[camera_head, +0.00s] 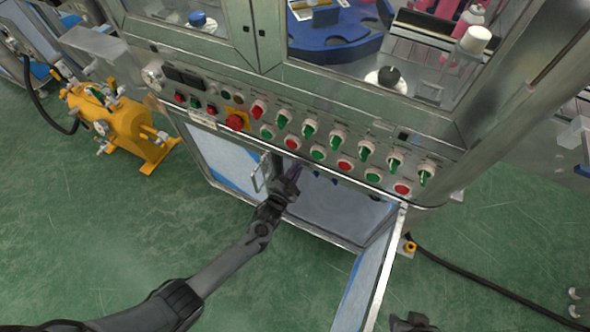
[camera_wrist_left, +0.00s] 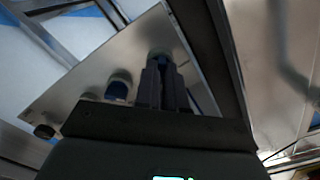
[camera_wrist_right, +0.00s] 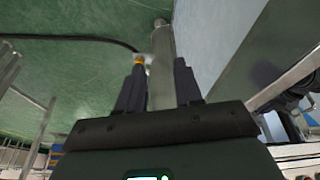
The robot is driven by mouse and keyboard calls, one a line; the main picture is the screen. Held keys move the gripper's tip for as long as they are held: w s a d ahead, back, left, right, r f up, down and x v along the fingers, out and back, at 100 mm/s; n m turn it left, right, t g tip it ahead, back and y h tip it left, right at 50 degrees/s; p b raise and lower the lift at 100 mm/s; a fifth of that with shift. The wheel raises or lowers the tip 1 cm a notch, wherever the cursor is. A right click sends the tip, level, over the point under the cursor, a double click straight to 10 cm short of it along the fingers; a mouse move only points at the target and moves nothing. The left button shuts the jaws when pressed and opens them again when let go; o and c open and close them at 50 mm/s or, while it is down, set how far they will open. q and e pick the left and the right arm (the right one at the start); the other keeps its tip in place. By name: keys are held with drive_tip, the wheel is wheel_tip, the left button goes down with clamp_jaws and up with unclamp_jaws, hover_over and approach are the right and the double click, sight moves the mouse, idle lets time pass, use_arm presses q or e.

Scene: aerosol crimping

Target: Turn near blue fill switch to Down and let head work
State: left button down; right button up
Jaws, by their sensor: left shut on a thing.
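My left gripper (camera_head: 290,172) reaches into the open lower cabinet, below the control panel (camera_head: 330,135). In the left wrist view my left gripper (camera_wrist_left: 160,65) is closed at a round pale-rimmed blue fill switch (camera_wrist_left: 160,52) on a metal plate (camera_wrist_left: 75,98). The fingers hide most of this switch, so its setting cannot be read. A second blue switch (camera_wrist_left: 118,86) sits beside it, free. My right gripper (camera_wrist_right: 160,68) is open and empty. Only part of it shows at the bottom edge of the head view (camera_head: 412,323).
The cabinet's open door (camera_head: 372,285) stands out to the right of my left arm. Green and red knobs and buttons line the panel above. A yellow pump (camera_head: 115,122) stands at left. A dark cable (camera_head: 480,283) crosses the green floor at right.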

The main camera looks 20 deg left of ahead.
use_arm(q)
drive_tip(key=shift+m, duration=0.4)
drive_tip(key=c, duration=1.2)
unclamp_jaws()
drive_tip(key=shift+s+a+p, duration=0.2)
drive_tip(key=shift+s+p, duration=0.9)
drive_tip(key=shift+s, duration=1.6)
drive_tip(key=shift+s+a+p, duration=0.2)
drive_tip(key=shift+s+p, duration=0.9)
drive_tip(key=shift+s, duration=1.6)
